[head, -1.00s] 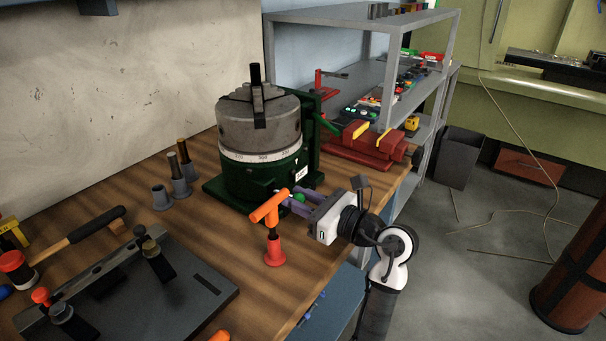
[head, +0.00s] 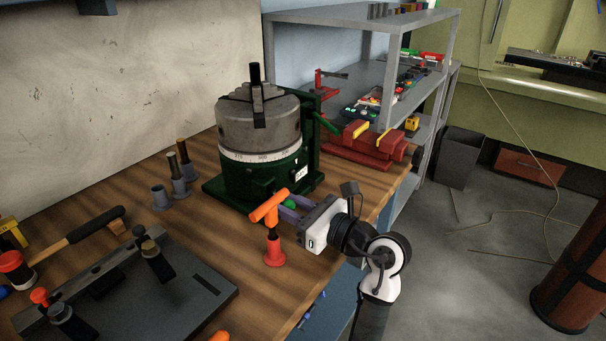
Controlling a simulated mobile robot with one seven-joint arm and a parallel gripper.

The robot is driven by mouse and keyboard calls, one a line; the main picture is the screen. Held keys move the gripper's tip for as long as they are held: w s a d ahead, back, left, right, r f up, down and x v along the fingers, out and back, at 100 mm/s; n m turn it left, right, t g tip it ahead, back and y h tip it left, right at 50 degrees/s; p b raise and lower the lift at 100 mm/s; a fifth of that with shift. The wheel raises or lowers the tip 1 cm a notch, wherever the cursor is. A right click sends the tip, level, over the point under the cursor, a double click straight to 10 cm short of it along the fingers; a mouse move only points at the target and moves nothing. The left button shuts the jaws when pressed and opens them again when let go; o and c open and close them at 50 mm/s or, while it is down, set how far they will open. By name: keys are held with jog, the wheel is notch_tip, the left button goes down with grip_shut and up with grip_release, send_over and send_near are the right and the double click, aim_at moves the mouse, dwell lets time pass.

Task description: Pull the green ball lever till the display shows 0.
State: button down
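The green ball (head: 291,203) of the lever shows in the head view at the foot of the green machine (head: 265,183) with the grey chuck. My gripper (head: 292,207) comes from the right with its purple fingers on either side of the ball and appears shut on it. The fingers and the orange handle hide part of the ball and most of the lever. A small white display (head: 301,173) sits on the machine's front; its digits are too small to read.
An orange T-handle on a red base (head: 274,252) stands just left of my gripper, very close to the fingers. A red vise (head: 368,150) stands behind. A dark fixture plate (head: 190,305) lies front left. The bench's edge runs beneath my arm.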

jog(key=shift+a, duration=0.1)
dwell(0.4)
jog(key=shift+w+d, duration=0.5)
jog(key=shift+d, duration=0.1)
jog(key=shift+w+d, duration=0.1)
jog(key=shift+w+d+b, duration=0.3)
jog(key=shift+w+d, duration=0.05)
jog(key=shift+w, duration=0.05)
jog(key=shift+w+d, duration=0.1)
jog(key=shift+w, duration=0.15)
jog(key=shift+w+d, duration=0.35)
jog(key=shift+w, duration=0.25)
jog(key=shift+r, duration=0.1)
jog(key=shift+s+a, duration=0.1)
jog(key=shift+s, duration=0.1)
